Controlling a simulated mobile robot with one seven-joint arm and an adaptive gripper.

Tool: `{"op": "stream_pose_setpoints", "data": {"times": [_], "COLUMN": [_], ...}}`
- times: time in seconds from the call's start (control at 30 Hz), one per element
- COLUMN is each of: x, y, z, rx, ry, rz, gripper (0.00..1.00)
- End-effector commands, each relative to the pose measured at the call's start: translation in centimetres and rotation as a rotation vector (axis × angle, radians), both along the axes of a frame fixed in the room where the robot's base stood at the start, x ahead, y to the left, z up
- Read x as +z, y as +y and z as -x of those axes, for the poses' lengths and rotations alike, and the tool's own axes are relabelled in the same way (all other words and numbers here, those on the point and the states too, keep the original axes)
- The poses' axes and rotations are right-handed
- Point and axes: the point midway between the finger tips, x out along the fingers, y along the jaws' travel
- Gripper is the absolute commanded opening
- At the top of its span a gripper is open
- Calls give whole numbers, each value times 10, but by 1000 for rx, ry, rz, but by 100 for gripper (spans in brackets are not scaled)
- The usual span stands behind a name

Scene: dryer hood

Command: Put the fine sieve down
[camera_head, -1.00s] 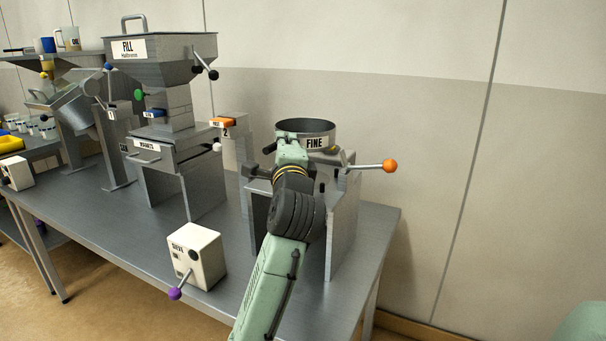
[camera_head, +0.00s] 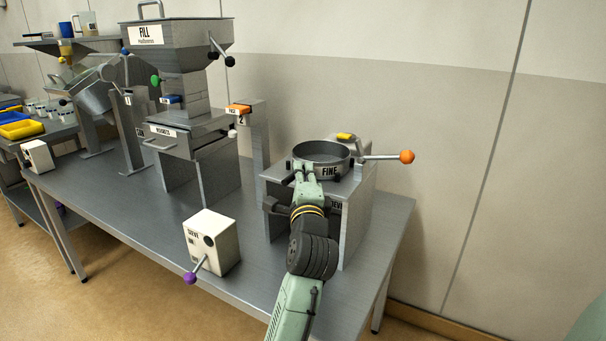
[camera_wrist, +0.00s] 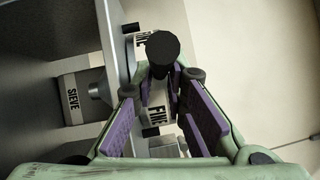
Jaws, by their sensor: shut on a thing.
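The fine sieve (camera_head: 330,170) is a round, dark grey metal pan with a white FINE label, roughly level. It is at the grey sieve stand (camera_head: 357,214), over its top. I cannot tell whether it rests on the stand or hangs just above it. My gripper (camera_head: 303,172) is at the sieve's front left, shut on its handle. In the wrist view the purple-padded fingers of my gripper (camera_wrist: 164,112) are on both sides of a FINE label, with a black round knob (camera_wrist: 163,53) ahead. My gripper hides part of the stand's front.
A lever with an orange ball (camera_head: 406,157) sticks out right of the sieve. A white SIEVE switch box (camera_head: 212,242) with a purple-tipped lever stands at the table's front. The hopper (camera_head: 180,50) is to the left. The metal table (camera_head: 120,215) is bare at front left.

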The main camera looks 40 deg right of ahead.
Motion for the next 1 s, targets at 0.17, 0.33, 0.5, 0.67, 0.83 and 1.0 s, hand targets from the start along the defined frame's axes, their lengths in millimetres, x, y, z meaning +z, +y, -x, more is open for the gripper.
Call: {"op": "stream_pose_setpoints", "data": {"times": [0.17, 0.33, 0.5, 0.67, 0.83, 1.0], "x": [2, -2, -2, -1, -1, -7], "y": [0, 0, 0, 0, 6, 25], "z": [0, 0, 0, 0, 9, 37], "rx": [-1, 0, 0, 0, -2, -2], "ry": [-4, -1, -1, -1, -2, -2], "rz": [4, 1, 1, 1, 2, 4], "gripper": [0, 17, 21, 21, 21, 21]}}
